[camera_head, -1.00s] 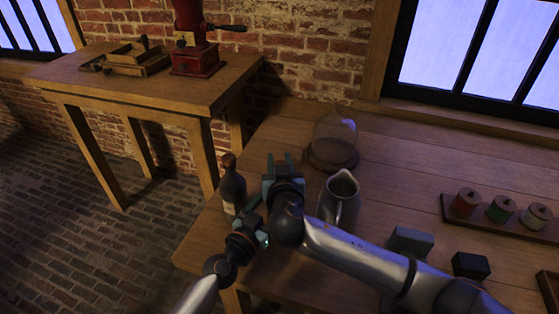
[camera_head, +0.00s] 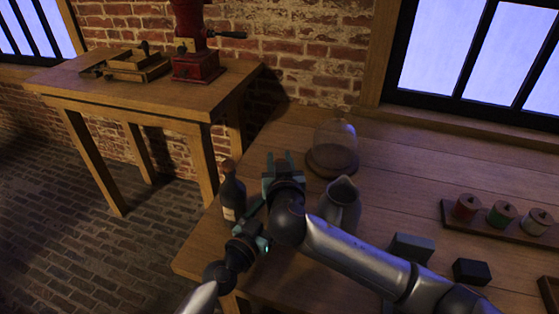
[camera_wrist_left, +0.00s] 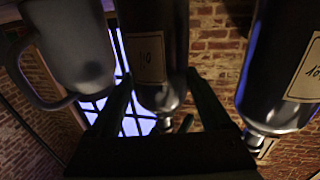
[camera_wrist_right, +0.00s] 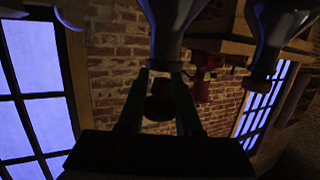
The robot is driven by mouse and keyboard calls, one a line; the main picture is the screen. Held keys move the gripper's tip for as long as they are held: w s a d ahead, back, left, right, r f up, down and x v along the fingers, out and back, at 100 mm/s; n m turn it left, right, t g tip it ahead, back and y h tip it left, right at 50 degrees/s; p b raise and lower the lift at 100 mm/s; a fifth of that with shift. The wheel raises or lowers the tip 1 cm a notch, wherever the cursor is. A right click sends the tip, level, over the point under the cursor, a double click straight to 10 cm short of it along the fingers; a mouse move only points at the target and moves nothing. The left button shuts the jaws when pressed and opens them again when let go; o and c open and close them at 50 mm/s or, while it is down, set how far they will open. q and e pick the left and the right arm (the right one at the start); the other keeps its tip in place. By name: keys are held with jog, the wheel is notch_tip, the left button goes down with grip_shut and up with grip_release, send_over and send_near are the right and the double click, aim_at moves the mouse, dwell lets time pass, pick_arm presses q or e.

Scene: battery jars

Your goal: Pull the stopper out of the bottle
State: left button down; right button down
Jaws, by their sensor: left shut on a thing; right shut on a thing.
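A dark bottle (camera_wrist_left: 152,55) with a pale label stands between the fingers of my left gripper (camera_wrist_left: 160,98), which is shut on it. This wrist picture is upside down. My right gripper (camera_head: 277,163) is shut on a dark, rounded stopper (camera_wrist_right: 160,104) at the end of this bottle's neck (camera_wrist_right: 166,58). I cannot tell whether the stopper is still seated. In the head view my right gripper and arm hide this bottle, and my left gripper (camera_head: 256,232) is partly hidden.
A second dark bottle (camera_head: 232,194) stands close by on the left. A grey pitcher (camera_head: 342,198) stands close on the right, and a glass dome (camera_head: 334,140) behind. Spools on a rack (camera_head: 470,220) and dark blocks (camera_head: 471,271) lie to the right. The table's left edge is near.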

pick_arm(q)
grip_release()
pick_arm(e)
notch_tip(320, 180, up, 4)
dwell(0.5)
